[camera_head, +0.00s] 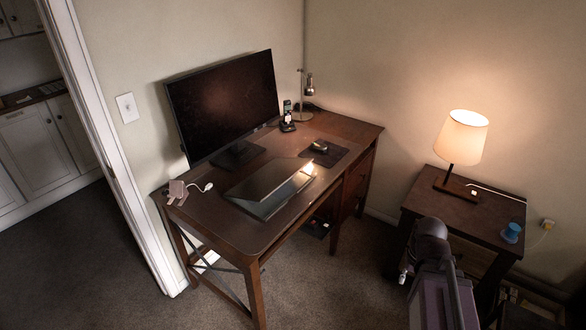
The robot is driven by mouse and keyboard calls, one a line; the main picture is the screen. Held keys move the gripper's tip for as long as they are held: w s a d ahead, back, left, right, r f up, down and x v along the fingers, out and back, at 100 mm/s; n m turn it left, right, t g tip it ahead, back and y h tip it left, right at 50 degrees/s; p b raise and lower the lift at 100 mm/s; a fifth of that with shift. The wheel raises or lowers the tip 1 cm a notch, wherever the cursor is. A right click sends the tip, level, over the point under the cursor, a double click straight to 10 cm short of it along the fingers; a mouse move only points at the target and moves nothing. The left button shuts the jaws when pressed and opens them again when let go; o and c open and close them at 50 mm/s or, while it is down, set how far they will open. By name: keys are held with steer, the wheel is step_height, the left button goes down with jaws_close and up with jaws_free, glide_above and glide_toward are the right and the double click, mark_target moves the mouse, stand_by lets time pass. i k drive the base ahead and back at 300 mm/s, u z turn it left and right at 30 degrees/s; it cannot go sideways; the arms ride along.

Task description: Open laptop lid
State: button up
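The laptop (268,182) lies on the desk in front of the monitor. Its dark lid appears slightly raised, with a lighter strip of the base (262,208) showing along the near side. The exact lid angle is hard to tell, and the keyboard and screen are hidden. Lamp light glints on the lid's right end. My arm rises at the lower right, well away from the laptop. My gripper cannot be made out in this view.
A side table (420,200) with a lit lamp (461,138) stands right. Carpet is clear before the desk.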

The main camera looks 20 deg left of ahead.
mark_target(258, 186)
steer(key=u, duration=0.05)
steer(key=i, duration=0.9)
